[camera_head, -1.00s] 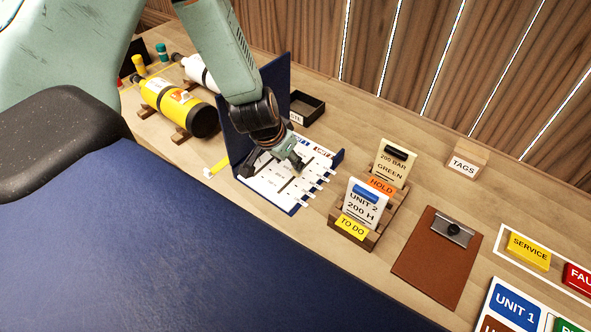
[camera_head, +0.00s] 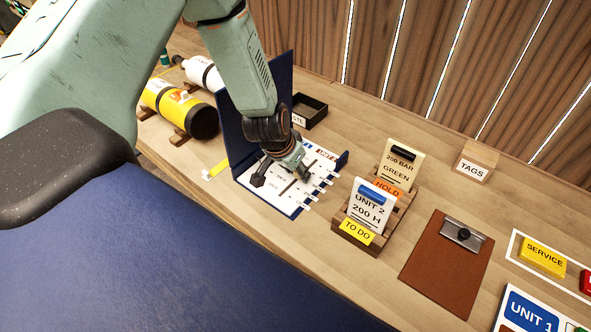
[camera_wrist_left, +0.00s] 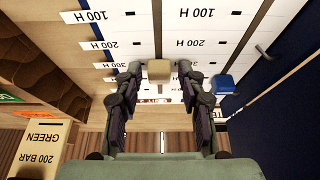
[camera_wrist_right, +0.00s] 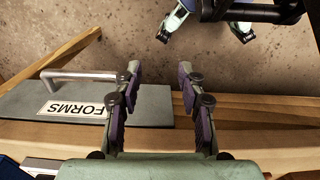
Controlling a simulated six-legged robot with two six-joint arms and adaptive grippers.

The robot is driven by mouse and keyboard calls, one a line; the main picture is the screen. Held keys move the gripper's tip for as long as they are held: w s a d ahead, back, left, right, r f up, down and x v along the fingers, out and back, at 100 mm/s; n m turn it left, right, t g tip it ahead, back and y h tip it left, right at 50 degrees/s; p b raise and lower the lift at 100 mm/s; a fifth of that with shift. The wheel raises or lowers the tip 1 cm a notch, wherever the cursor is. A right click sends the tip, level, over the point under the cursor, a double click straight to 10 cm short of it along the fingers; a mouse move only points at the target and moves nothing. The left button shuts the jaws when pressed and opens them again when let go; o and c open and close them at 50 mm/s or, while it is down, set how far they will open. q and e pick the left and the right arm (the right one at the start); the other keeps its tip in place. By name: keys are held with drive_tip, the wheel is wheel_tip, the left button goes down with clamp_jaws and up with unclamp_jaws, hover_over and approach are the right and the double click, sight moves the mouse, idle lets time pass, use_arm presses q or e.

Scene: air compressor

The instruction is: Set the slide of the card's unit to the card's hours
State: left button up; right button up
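The card (camera_head: 367,210) reads UNIT 2, 200 H and stands in the TO DO slot of a wooden holder (camera_head: 352,236). The open blue folder (camera_head: 241,123) holds a white chart (camera_head: 270,192) with hour marks. In the left wrist view the chart shows upside down, with 100 H, 200 H and 300 H rows. A beige slide block (camera_wrist_left: 159,69) sits between the fingertips of my left gripper (camera_wrist_left: 160,76), with gaps on both sides. A blue slide block (camera_wrist_left: 222,84) is to its right. My left gripper (camera_head: 296,170) is low over the chart. My right gripper (camera_wrist_right: 159,76) is open and empty.
A HOLD card (camera_head: 402,165) reads 200 BAR GREEN, behind the unit card. A clipboard (camera_head: 447,262), a TAGS box (camera_head: 474,161) and a black tray (camera_head: 310,110) stand nearby. Yellow (camera_head: 184,112) and white cylinders lie left. A FORMS drawer (camera_wrist_right: 85,105) shows below my right gripper.

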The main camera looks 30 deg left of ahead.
use_arm(q)
clamp_jaws()
idle(0.3)
drive_tip(key=shift+s+r+p, duration=0.1)
drive_tip(key=shift+s+p, duration=0.65)
drive_tip(key=shift+s, duration=0.4)
drive_tip(key=shift+s+a, duration=0.1)
drive_tip(key=shift+s, duration=0.45)
drive_tip(key=shift+o, duration=1.3)
unclamp_jaws()
drive_tip(key=shift+w, duration=0.1)
